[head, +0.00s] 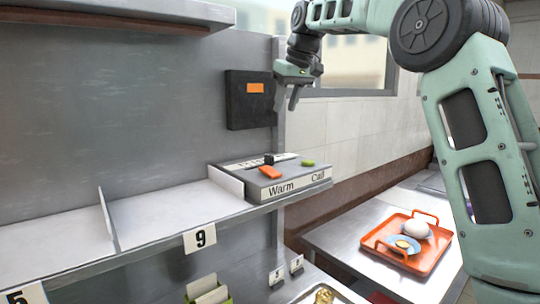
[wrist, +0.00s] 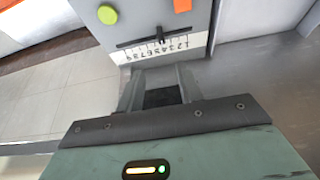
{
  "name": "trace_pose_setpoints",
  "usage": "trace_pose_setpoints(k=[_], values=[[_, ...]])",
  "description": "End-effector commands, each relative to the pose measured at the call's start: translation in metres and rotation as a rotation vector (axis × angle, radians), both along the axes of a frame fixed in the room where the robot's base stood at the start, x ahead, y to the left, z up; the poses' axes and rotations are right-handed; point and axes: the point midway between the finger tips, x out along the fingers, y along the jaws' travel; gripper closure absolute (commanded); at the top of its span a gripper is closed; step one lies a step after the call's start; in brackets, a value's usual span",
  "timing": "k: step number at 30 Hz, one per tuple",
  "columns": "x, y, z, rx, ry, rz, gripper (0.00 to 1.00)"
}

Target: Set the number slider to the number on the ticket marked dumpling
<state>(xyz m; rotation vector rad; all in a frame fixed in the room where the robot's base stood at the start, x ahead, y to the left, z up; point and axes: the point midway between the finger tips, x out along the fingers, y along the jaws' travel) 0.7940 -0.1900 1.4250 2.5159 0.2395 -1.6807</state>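The number slider (wrist: 160,34) is a dark knob on a dark slot beside a printed row of digits on a grey control box (wrist: 160,12). The knob is near the slot's middle; its exact digit is too small to tell. In the head view the box (head: 285,190) sits on the shelf's right end, with the black knob (head: 269,158) on top. My gripper (head: 290,98) is above the box, apart from it, fingers pointing down. In the wrist view its fingers (wrist: 158,85) are apart with nothing between them. I cannot make out any ticket marked dumpling.
The box has an orange button (head: 270,173) labelled Warm and a green button (head: 308,163) labelled Call. A black wall unit (head: 249,112) is behind. Small cards (head: 297,264) and a green paper holder (head: 227,299) stand below. An orange tray (head: 440,262) is at right.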

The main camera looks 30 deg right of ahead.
Motion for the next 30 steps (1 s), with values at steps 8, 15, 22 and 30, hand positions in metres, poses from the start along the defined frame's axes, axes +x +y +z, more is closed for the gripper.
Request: trace_pose_setpoints(k=[8, 15, 22, 30], values=[[0.017, 0.005, -0.045, 0.002, 0.006, 0.003, 0.64], [0.036, 0.009, -0.091, 0.002, 0.005, 0.003, 0.64], [0.052, 0.012, -0.131, 0.002, 0.005, 0.002, 0.64], [0.062, 0.014, -0.154, 0.001, 0.001, 0.003, 0.64]])
